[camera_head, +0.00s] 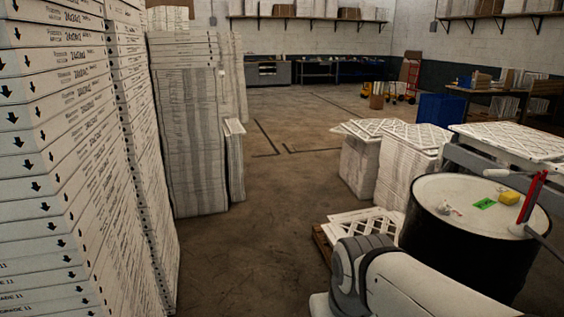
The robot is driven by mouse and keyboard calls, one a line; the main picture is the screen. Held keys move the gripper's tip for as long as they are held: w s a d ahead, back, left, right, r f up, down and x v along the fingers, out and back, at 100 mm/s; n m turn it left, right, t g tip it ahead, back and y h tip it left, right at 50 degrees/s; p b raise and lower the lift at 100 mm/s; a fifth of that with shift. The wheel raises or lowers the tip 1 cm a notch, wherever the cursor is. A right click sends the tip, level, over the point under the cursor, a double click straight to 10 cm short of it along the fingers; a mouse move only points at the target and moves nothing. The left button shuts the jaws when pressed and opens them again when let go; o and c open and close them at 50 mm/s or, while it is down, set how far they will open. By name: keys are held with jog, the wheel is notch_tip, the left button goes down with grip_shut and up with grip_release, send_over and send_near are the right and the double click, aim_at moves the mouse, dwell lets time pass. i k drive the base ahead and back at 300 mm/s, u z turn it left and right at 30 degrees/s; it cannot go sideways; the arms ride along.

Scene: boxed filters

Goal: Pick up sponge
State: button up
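A small yellow block that looks like the sponge (509,197) lies on the white lid of a black drum (445,238) at the right. A flat green piece (484,203) lies beside it, just to its left. A small pale object (448,209) lies further left on the lid. My white and grey arm shows at the bottom right, in front of the drum.
Stacks of white filters (405,165) stand behind the drum. Tall stacks of filter boxes (50,160) line the left. The floor (250,250) between is clear.

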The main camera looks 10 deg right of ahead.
aim_at(509, 199)
jog(key=z, duration=0.3)
jog(key=i, duration=1.5)
jog(key=z, duration=1.4)
jog(key=i, duration=1.15)
jog(key=z, duration=0.7)
